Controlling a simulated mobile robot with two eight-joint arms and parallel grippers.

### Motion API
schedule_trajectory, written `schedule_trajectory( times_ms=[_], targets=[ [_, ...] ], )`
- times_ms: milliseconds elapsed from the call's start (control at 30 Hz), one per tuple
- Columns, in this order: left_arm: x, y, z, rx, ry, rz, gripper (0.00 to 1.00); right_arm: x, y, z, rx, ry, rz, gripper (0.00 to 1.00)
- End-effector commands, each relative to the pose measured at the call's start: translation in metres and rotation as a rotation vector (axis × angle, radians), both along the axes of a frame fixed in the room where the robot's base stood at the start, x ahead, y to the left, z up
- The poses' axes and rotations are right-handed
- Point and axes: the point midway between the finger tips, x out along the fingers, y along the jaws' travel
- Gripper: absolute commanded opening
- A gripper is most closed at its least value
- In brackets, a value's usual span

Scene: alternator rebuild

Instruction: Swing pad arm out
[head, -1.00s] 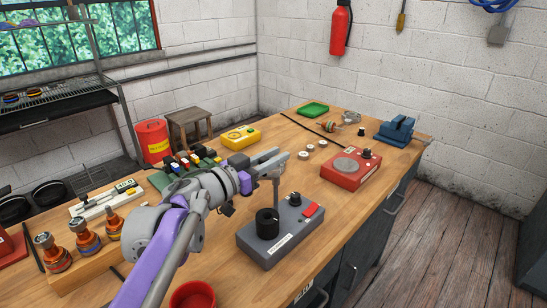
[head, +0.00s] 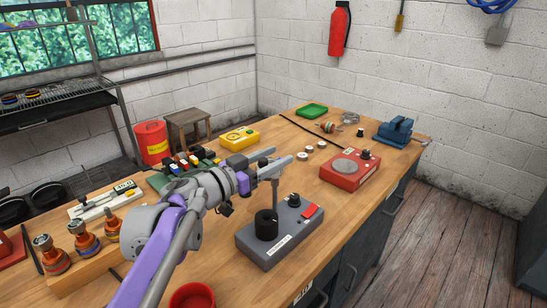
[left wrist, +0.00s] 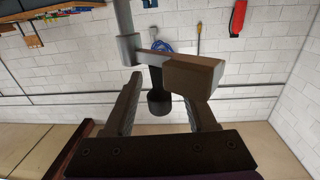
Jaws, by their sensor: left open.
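A grey tester box (head: 281,238) with a black round cup (head: 266,224), a knob and a red switch sits near the bench's front edge. A thin grey post (head: 275,197) rises from its back. The pad arm at the post's top is largely hidden by my gripper in the head view. In the left wrist view, the pad arm (left wrist: 153,55) joins the post and carries a tan block (left wrist: 193,76) and a black round-ended piece (left wrist: 158,102). My left gripper (head: 283,157) is open at the post's top. Its two fingers stand either side of the black piece, with gaps visible. My right gripper is not in view.
A red box with a round plate (head: 350,172) stands behind the tester to the right. A yellow meter (head: 240,138), blue vise (head: 395,132) and green tray (head: 313,110) lie farther back. A red bowl (head: 192,296) sits at the front. Bench between tester and red box is clear.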

Motion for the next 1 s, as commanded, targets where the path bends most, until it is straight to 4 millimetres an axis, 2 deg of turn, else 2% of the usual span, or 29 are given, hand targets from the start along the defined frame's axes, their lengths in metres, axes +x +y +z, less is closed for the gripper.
schedule_trajectory(
  times_ms=[167, 633, 800, 1000],
  targets=[
    [-0.007, 0.007, 0.001, 0.000, 0.000, 0.002, 0.57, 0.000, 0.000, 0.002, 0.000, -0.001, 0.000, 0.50],
    [-0.069, 0.066, 0.001, 0.002, -0.001, 0.004, 0.57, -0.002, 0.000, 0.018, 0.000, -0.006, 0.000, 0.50],
    [-0.078, 0.073, 0.000, 0.000, 0.000, 0.002, 0.57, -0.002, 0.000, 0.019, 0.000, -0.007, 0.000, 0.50],
    [-0.079, 0.074, 0.000, 0.000, 0.000, 0.000, 0.57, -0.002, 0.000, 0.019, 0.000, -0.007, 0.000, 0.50]
  ],
)
